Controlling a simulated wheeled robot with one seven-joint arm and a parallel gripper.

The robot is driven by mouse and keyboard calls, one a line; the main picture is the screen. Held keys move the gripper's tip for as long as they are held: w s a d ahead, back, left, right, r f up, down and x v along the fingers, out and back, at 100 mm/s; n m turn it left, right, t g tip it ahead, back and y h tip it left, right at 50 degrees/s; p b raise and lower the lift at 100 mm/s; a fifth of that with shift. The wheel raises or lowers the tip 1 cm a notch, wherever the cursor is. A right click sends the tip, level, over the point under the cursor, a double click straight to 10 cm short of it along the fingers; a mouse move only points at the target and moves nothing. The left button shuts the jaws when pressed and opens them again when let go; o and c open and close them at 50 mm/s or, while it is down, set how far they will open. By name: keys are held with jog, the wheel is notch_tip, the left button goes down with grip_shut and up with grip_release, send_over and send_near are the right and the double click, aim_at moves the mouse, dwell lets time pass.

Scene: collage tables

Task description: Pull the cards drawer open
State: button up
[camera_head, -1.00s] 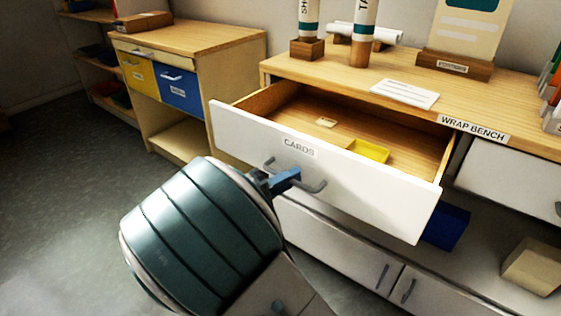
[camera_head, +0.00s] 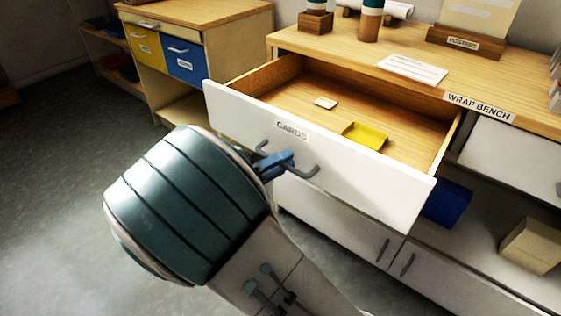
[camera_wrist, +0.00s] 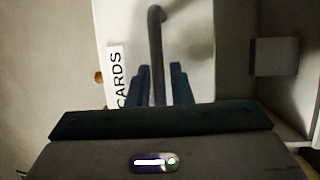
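The cards drawer (camera_head: 330,172) is a white-fronted wooden drawer in the wrap bench and stands well open. Its label (camera_head: 292,130) reads CARDS; the label also shows in the wrist view (camera_wrist: 116,78). A yellow tray (camera_head: 365,136) and a small pale card (camera_head: 325,103) lie inside. My gripper (camera_head: 288,163) is at the grey bar handle (camera_head: 310,172) on the drawer front. In the wrist view the blue fingers (camera_wrist: 159,85) stand on both sides of the handle bar (camera_wrist: 156,40), close around it.
The wrap bench top (camera_head: 350,62) holds a white card, a wooden holder and upright tubes. A blue box (camera_head: 447,202) and a beige box (camera_head: 532,244) sit on the shelf below. A second cabinet (camera_head: 225,60) stands at the left. Grey floor is clear at left.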

jog(key=shift+a, duration=0.1)
jog(key=p+v, duration=0.2)
jog(key=v, duration=1.1)
jog(key=shift+s+a, duration=0.2)
jog(key=shift+a, duration=0.1)
jog(key=shift+f, duration=0.1)
